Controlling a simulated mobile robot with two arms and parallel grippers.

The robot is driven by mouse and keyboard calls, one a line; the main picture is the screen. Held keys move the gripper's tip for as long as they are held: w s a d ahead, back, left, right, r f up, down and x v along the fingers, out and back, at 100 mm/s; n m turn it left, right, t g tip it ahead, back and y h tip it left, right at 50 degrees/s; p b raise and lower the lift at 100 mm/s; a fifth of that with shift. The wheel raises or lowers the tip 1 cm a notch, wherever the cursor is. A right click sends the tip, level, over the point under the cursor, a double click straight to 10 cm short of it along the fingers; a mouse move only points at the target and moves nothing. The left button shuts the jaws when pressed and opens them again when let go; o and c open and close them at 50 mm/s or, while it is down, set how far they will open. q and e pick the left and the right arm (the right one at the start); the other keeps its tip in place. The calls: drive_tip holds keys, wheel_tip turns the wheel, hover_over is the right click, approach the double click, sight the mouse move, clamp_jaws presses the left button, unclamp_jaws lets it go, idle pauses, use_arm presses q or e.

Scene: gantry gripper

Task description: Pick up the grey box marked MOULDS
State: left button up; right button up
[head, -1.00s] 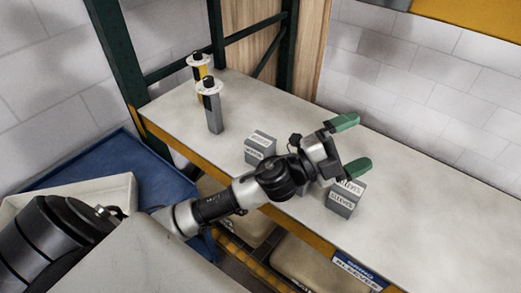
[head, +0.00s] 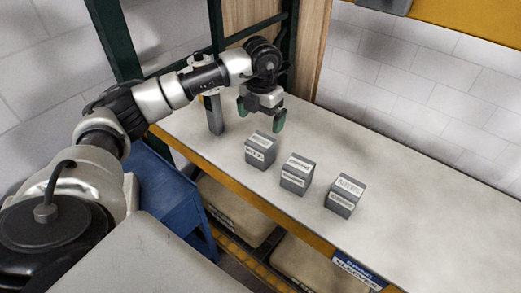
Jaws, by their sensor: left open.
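Three small grey boxes with white labels stand in a row on the pale shelf top (head: 420,215): a left one (head: 261,148), a middle one (head: 297,175) and a right one (head: 345,196). The label print is too small and blurred for me to tell which is marked MOULDS. My left gripper (head: 260,114) is open and empty, its green fingers pointing down. It hangs just behind and above the left box in the picture, apart from it. My right gripper is not in view.
A grey canister (head: 214,115) stands left of my gripper, partly hidden by my arm. A dark green post (head: 115,40) rises at the shelf's left end. A blue surface (head: 165,195) lies below left. The shelf right of the boxes is clear.

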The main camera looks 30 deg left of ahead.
sight(261, 141)
use_arm(q)
wheel_tip(261, 141, down, 4)
drive_tip(key=shift+r+p, duration=0.2)
drive_tip(key=shift+p, duration=0.15)
drive_tip(key=shift+s+f+p, duration=0.1)
drive_tip(key=shift+f+p, duration=0.35)
drive_tip(key=shift+f, duration=0.1)
wheel_tip(261, 141, down, 4)
drive_tip(key=shift+s+d+r+p, duration=0.1)
drive_tip(key=shift+s+r+p, duration=0.1)
drive_tip(key=shift+p, duration=0.6)
drive_tip(key=shift+w+f, duration=0.1)
drive_tip(key=shift+f, duration=0.35)
drive_tip(key=shift+c, duration=0.3)
drive_tip(key=c, duration=1.1)
